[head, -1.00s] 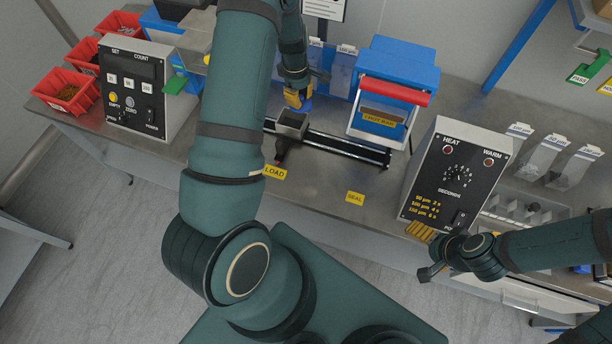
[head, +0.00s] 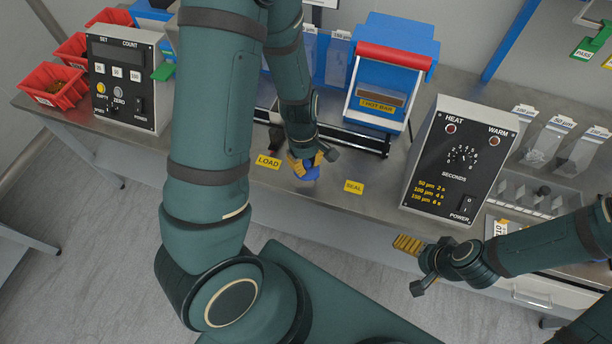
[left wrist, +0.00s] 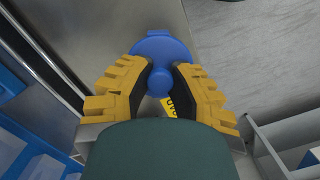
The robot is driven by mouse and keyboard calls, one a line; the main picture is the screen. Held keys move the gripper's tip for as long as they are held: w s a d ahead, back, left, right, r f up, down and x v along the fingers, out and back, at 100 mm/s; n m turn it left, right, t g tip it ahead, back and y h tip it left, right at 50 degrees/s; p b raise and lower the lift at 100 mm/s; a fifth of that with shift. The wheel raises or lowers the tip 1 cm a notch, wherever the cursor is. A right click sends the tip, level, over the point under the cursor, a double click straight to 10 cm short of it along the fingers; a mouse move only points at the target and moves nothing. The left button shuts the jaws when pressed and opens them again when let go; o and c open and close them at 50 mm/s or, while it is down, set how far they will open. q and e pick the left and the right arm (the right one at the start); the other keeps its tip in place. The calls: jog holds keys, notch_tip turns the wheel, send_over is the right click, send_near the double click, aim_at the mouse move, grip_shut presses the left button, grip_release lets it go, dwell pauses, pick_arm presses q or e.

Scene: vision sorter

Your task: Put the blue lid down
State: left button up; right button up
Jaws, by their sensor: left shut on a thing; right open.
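The blue lid (head: 310,173) is a round disc with a knob on top. My left gripper (head: 305,162) has its yellow fingers shut on it, over the front of the steel bench between the LOAD and SEAL labels. In the left wrist view the lid (left wrist: 158,48) shows between the two fingers of the left gripper (left wrist: 164,82), which close on its knob. I cannot tell whether the lid touches the bench. My right gripper (head: 415,266) is open and empty at the lower right, in front of the bench edge.
The yellow LOAD label (head: 268,161) and SEAL label (head: 354,187) lie on the bench (head: 335,205). The blue hot bar sealer (head: 396,58) stands behind on a rail. The heat control box (head: 458,160) stands to the right, the count box (head: 124,82) to the left.

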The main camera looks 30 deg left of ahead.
aim_at(306, 174)
pick_arm(q)
jog(key=shift+f+b, duration=0.75)
jog(key=shift+f, duration=1.5)
jog(key=shift+f, duration=0.1)
jog(key=shift+f, duration=0.15)
jog(key=o, duration=0.8)
jog(key=shift+c, duration=0.2)
